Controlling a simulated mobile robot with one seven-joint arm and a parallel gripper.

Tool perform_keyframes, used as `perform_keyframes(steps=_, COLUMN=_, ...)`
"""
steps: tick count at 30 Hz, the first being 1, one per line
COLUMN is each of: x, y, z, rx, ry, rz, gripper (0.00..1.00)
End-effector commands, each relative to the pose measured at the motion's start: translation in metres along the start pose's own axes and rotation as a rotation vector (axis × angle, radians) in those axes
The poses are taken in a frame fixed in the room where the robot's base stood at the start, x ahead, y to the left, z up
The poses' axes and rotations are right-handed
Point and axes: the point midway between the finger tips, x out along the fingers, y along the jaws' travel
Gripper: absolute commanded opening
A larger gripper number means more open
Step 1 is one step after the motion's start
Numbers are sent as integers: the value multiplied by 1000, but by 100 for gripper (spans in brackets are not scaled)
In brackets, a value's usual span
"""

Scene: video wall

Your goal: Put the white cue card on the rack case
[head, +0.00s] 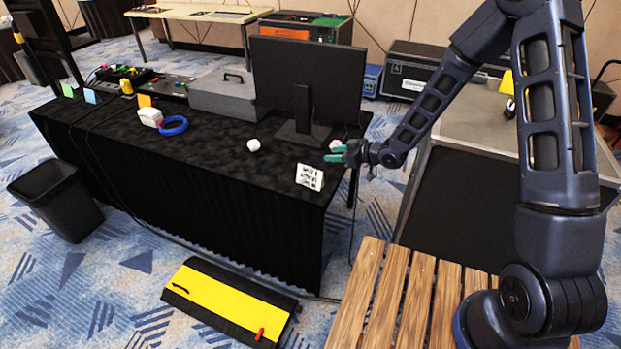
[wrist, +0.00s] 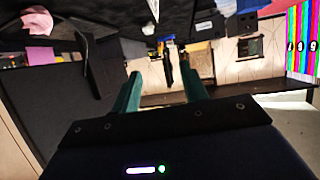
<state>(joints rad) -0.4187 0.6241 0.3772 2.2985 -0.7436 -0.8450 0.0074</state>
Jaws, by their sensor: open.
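The white cue card (head: 310,177) with black lettering stands tilted on the front right corner of the black-draped table (head: 225,160). My gripper (head: 335,153) is beyond and a little right of the card, near the table's right end. Its teal fingers are apart with nothing between them, and they also show in the wrist view (wrist: 163,92). A large case with a grey top (head: 480,125) and black front, apparently the rack case, stands right of the table, partly hidden behind my arm.
A monitor (head: 308,75) stands just behind my gripper. A crumpled white object (head: 253,145), a blue ring (head: 173,126) and a grey box (head: 222,95) share the table. A slatted wooden surface (head: 400,300) is in front. The case top's near part looks clear.

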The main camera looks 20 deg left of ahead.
Motion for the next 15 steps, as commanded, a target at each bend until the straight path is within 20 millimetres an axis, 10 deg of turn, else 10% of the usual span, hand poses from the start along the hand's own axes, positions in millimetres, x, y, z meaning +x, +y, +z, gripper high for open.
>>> perform_keyframes(steps=6, x=20, y=-1, z=48, rx=2, ry=-1, rz=-2, gripper=44)
perform_keyframes(steps=15, x=35, y=0, z=59, rx=-1, ry=2, rz=-1, gripper=44)
